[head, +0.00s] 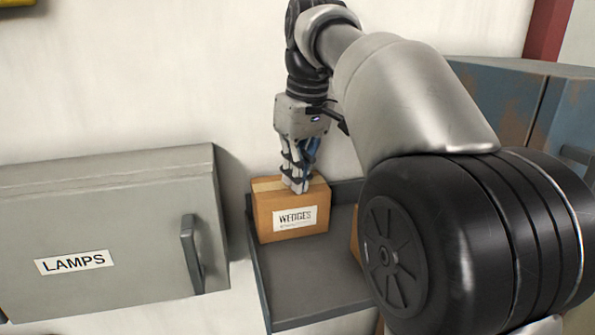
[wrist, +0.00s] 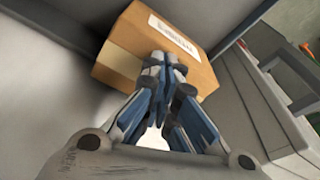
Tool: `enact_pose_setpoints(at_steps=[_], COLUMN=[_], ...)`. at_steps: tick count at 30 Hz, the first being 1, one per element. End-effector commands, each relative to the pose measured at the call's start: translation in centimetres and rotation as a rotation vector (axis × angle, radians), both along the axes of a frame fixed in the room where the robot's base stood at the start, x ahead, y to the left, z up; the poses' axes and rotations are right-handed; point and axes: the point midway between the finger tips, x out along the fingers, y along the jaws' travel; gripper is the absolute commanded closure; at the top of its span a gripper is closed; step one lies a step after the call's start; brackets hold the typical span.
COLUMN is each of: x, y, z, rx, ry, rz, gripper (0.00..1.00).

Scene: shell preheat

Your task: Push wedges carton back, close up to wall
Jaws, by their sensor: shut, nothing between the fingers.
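The wedges carton (head: 262,221) is a brown box with a white WEDGES label facing the camera. It stands upright at the back left of a grey shelf (head: 290,282), near the pale wall (head: 110,80). Any gap behind it is hidden. My gripper (head: 297,186) points down with its fingers shut and empty, at the carton's top front edge toward its right side. In the wrist view the carton (wrist: 120,63) lies beyond the closed fingertips (wrist: 165,62), which overlap it. I cannot tell whether they touch it.
A grey cabinet (head: 100,225) marked LAMPS, with a dark handle (head: 192,254), stands close left of the shelf. Another brown box (head: 355,236) on the shelf is mostly hidden by my arm. A worn blue cabinet (head: 505,100) stands at right. The shelf front is bare.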

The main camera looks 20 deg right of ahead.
Motion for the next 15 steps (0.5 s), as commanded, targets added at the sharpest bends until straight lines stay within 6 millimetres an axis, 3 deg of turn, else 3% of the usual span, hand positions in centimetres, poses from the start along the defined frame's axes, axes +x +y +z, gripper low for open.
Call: enact_pose_setpoints(at_steps=[8,15], x=[-0.1,-1.3], y=[-0.1,-0.7], z=[-0.7,-0.9], rx=[-0.001,-0.001], ry=[0.017,0.021], rz=[0.000,-0.002], gripper=[1.00,1.00])
